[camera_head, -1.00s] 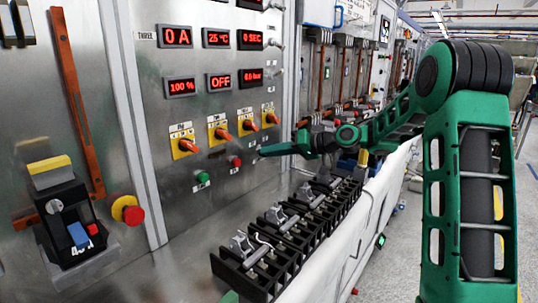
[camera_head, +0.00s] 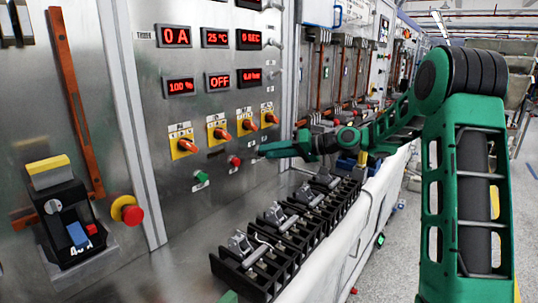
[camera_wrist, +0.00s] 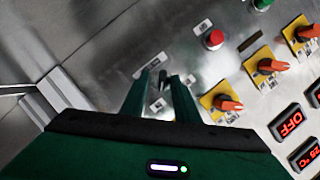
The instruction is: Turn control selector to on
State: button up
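Several orange-handled selectors on yellow plates sit in a row on the steel panel, including the leftmost (camera_head: 184,143), the second (camera_head: 219,130), the third (camera_head: 248,122) and the rightmost (camera_head: 268,116). Their labels are too small to read, so I cannot tell which is the control selector. My gripper (camera_head: 264,150) is close to the panel, below and right of the row. In the wrist view my gripper (camera_wrist: 158,88) has its two fingers apart. A small grey fitting (camera_wrist: 158,104) shows between them, partly hidden; I cannot tell whether they touch it. A selector (camera_wrist: 228,104) is right of the fingers.
A red button (camera_head: 235,161) and a green button (camera_head: 201,176) are below the selectors. Red displays (camera_head: 218,81) are above. A row of black-framed breaker parts (camera_head: 285,235) lies on the ledge below. A red emergency knob (camera_head: 131,212) is at left.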

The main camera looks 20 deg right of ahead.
jog(key=v, duration=1)
jog(key=shift+d, duration=0.4)
jog(key=shift+s, duration=0.1)
